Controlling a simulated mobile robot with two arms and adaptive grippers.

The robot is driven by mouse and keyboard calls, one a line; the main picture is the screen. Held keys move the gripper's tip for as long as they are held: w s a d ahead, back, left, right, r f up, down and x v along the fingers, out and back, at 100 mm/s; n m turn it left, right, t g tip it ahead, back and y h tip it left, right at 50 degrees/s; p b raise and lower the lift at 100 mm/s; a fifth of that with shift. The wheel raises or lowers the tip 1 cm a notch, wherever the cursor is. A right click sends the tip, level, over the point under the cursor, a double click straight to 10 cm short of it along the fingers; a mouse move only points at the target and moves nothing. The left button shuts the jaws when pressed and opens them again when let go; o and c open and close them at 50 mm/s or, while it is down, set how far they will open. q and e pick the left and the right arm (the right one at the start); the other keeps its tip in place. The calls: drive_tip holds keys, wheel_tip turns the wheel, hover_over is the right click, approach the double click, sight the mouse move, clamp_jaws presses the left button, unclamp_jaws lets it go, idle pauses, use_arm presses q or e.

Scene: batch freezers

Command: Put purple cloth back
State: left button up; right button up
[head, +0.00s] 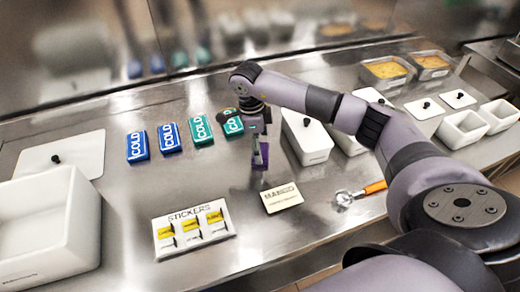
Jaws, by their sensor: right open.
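My right gripper (260,155) comes down from the right arm over the middle of the steel counter, with its fingers pointing down and open. A small purple patch (258,168) shows at the fingertips; it looks like the purple cloth, mostly hidden behind the gripper. I cannot tell whether the fingers touch it. My left gripper is not in view.
Blue and green COLD packs (168,138) lie left of the gripper. A STICKERS holder (193,228), a MANGO card (281,198) and an orange-handled scoop (358,194) lie in front. White tubs (48,222) stand left and right. Counter (125,190) is bare between.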

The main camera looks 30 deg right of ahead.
wheel_tip(320, 180, up, 10)
drive_tip(key=a+b, duration=0.1)
drive_tip(key=shift+w+f, duration=0.2)
drive_tip(key=shift+w, duration=0.1)
